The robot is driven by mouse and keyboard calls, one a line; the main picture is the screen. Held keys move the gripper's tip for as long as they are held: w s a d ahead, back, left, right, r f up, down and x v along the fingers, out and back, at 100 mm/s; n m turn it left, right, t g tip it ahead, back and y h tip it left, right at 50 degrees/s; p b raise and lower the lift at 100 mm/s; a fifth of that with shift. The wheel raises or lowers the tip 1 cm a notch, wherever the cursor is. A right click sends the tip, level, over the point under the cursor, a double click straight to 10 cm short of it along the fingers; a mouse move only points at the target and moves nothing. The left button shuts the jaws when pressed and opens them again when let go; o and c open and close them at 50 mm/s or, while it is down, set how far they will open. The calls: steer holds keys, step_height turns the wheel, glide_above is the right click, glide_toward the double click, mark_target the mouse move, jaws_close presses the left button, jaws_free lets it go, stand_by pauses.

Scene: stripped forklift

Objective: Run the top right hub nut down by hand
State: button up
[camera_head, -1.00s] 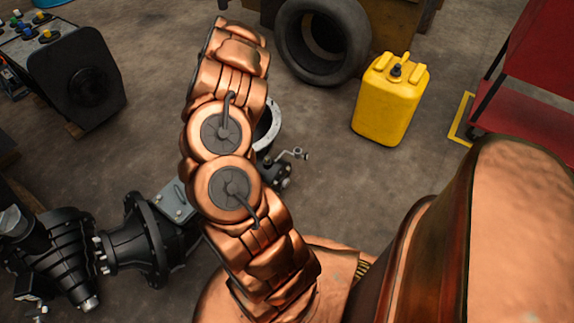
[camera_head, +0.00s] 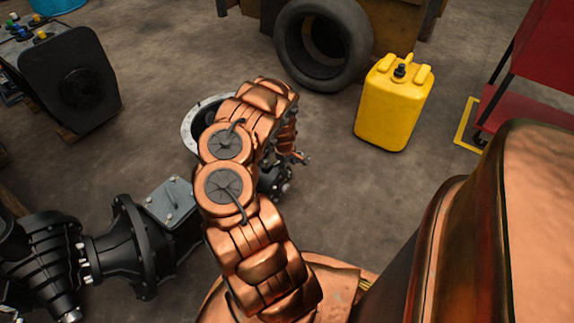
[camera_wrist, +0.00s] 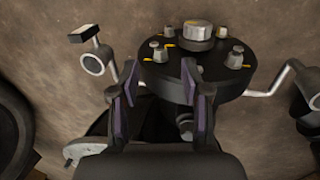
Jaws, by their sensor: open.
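The black round hub (camera_wrist: 215,80) shows in the wrist view, with a silver ridged cap (camera_wrist: 198,30) at its far edge. Several pale nuts or studs stand on its face, among them one at the left (camera_wrist: 160,50) and one at the right (camera_wrist: 235,57), some with yellow marks beside them. I cannot tell which is the top right nut. My gripper (camera_wrist: 161,70) is open, its purple-padded fingers reaching over the near left part of the hub. I see nothing between the fingers. In the head view my arm hides my gripper and most of the hub area.
Bent metal rods flank the hub, left (camera_wrist: 96,60) and right (camera_wrist: 272,85). A black axle housing (camera_head: 130,245) lies left of my arm. A yellow jerrycan (camera_head: 393,105), a tyre (camera_head: 322,45) and a red cart (camera_head: 545,60) stand farther off. Open floor lies between.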

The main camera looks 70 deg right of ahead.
mark_target(289, 172)
steer(key=shift+d+f+b, duration=0.2)
steer(key=shift+f+b, duration=0.3)
steer(key=shift+f, duration=0.65)
steer(key=shift+d+f+b, duration=0.2)
steer(key=shift+f+b, duration=0.25)
steer(key=shift+f, duration=0.65)
steer(key=shift+c, duration=0.3)
jaws_close()
steer(key=shift+c, duration=0.9)
jaws_free()
steer(key=shift+r+p, duration=0.2)
steer(key=shift+p, duration=0.2)
steer(key=shift+r+p, duration=0.1)
steer(key=shift+p, duration=0.45)
steer(key=shift+a+h+p, duration=0.1)
steer(key=shift+h+p, duration=0.2)
steer(key=shift+p, duration=0.8)
steer(key=shift+p, duration=0.5)
